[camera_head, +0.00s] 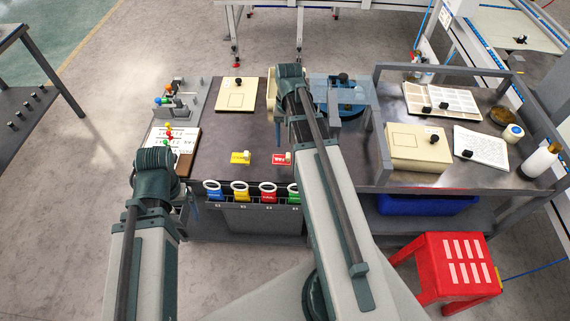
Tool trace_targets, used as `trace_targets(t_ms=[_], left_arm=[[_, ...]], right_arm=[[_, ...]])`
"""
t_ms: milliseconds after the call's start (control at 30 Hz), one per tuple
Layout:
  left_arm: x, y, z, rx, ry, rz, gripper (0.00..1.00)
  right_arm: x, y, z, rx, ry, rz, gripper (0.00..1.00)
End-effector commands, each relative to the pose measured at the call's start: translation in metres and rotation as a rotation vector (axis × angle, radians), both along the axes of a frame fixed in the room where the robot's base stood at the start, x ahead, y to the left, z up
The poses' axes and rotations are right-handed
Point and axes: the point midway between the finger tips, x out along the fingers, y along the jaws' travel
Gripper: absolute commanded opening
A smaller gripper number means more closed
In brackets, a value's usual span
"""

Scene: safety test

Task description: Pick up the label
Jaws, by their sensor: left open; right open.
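Two small label-like tags lie on the dark table (215,135): a yellow tag (240,157) and, to its right, a red tag (281,158). Each has a small knob on it. Which one is the label, I cannot tell. My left arm rises at the lower left, left of both tags. My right arm reaches over the table, right of the red tag.
A rack with blue, yellow, red and green ring-topped tags (240,192) hangs on the table's front. A side table holds a cream box (416,147). A red stool (452,268) stands right.

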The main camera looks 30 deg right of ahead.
Motion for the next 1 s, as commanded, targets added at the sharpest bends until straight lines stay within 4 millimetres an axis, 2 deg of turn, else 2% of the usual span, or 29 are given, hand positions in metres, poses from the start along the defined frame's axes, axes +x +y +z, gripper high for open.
trace_targets(t_ms=[333, 700, 1000], left_arm=[[0.0, 0.0, -0.01, 0.0, 0.0, 0.0, 1.0], [0.0, 0.0, -0.053, 0.0, 0.0, -0.001, 1.0], [0.0, 0.0, -0.054, 0.0, 0.0, -0.001, 1.0]], right_arm=[[-0.001, 0.0, -0.01, 0.0, 0.0, 0.0, 0.55], [-0.008, 0.001, -0.053, 0.0, 0.0, 0.001, 0.55], [-0.008, 0.001, -0.054, 0.0, 0.0, 0.0, 0.55]])
